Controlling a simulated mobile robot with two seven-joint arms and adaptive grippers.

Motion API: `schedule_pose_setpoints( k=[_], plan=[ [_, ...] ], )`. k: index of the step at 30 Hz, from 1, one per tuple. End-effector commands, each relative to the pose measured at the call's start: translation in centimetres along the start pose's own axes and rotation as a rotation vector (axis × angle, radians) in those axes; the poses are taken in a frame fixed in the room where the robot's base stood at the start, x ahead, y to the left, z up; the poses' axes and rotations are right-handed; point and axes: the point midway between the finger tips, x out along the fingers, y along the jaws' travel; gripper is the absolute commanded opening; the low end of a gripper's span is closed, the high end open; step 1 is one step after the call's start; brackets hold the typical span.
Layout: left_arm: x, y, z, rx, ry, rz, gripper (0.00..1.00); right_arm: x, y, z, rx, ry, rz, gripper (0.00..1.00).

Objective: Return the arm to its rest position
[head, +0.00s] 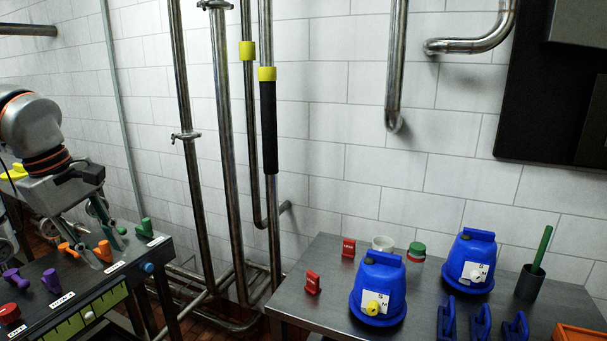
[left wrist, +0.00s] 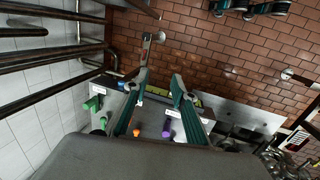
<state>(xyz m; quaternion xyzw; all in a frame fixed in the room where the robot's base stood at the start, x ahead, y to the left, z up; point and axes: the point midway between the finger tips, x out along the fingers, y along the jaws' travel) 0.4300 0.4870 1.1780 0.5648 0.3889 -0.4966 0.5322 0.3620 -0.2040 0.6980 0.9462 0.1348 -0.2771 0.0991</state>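My left arm comes in from the left in the head view. Its left gripper (head: 108,246) hangs low over the valve table (head: 168,262), among the coloured valve handles. In the left wrist view the two fingers of the left gripper (left wrist: 162,76) stand apart with nothing held between them. A purple handle (left wrist: 167,127), an orange handle (left wrist: 136,132) and a green handle (left wrist: 94,103) show around and beyond the fingers. In the head view an orange handle (head: 104,251) and a green handle (head: 146,227) are close to the fingers. My right gripper is not in view.
Vertical steel pipes (head: 222,150) stand behind, between the tables. A metal table (head: 330,262) at right carries two blue containers (head: 378,288), red tags, a cup and a dark holder with a green stick (head: 541,250). Open floor (left wrist: 215,60) shows in the wrist view.

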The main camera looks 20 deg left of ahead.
Motion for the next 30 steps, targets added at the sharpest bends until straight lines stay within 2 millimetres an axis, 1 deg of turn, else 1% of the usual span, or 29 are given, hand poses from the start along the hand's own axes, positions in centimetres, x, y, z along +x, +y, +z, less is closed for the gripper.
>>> schedule_pose_setpoints(
  k=[1,5,8,11,14,15,18,21,26,29,30],
  plan=[
    [1.6,0.1,0.8,-0.031,-0.058,0.006,0.26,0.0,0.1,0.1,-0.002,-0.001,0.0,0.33],
    [4.5,0.7,2.8,-0.126,-0.194,0.031,0.26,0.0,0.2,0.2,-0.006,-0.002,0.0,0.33],
    [6.9,1.2,4.6,-0.221,-0.314,0.047,0.26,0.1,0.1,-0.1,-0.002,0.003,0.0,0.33],
    [9.4,1.8,6.8,-0.345,-0.458,0.057,0.26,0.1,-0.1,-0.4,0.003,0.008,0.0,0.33],
    [12.1,2.4,9.2,-0.516,-0.628,0.055,0.26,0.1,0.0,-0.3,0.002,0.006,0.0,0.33],
    [13.1,2.7,10.2,-0.594,-0.7,0.052,0.26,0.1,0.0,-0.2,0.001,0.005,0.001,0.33],
    [15.3,3.5,12.2,-0.8,-0.87,0.031,0.26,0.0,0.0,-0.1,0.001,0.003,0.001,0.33],
    [17.4,4.0,13.8,-1.022,-1.032,-0.006,0.26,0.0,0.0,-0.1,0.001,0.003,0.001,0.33],
    [20.9,4.5,15.2,-1.408,-1.264,-0.097,0.26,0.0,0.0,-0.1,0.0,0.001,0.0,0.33],
    [23.4,4.4,15.6,-1.664,-1.391,-0.174,0.26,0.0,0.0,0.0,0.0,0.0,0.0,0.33],
    [24.4,4.3,15.7,-1.77,-1.438,-0.207,0.26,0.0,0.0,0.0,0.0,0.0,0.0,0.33]
  ],
)
